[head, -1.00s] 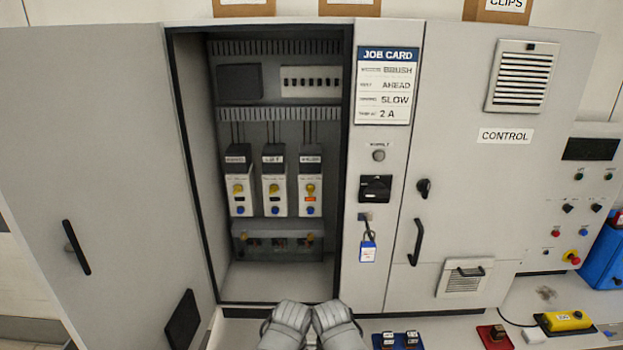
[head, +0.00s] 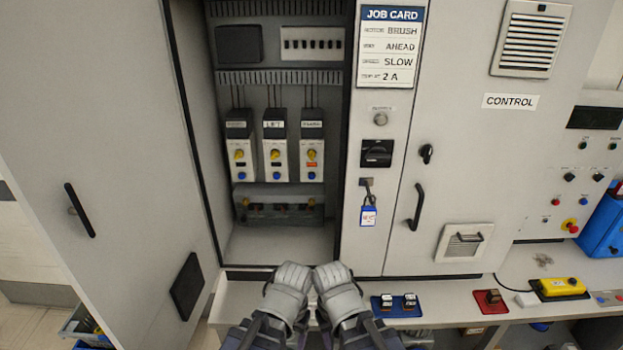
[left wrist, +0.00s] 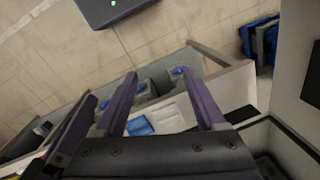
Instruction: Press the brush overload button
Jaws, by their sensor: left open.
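Three overload units stand in a row inside the open cabinet (head: 228,262) in the head view: a left unit (head: 239,150), a middle unit (head: 275,152) and a right unit (head: 312,150). Each has a yellow knob and a blue button low on its front. The right unit also shows an orange light. Their labels are too small to read surely. My left gripper (left wrist: 160,75) is open and empty in the left wrist view, over the bench area. My right gripper (head: 350,335) is at the bottom of the head view, its jaws unclear. Both are well below the units.
The job card (head: 389,45) reads BRUSH, AHEAD, SLOW, 2 A. The open cabinet door (head: 110,130) stands at the left. A padlock (head: 368,215) hangs below a black switch (head: 376,153). Blue (head: 397,306) and red (head: 491,301) trays lie on the bench.

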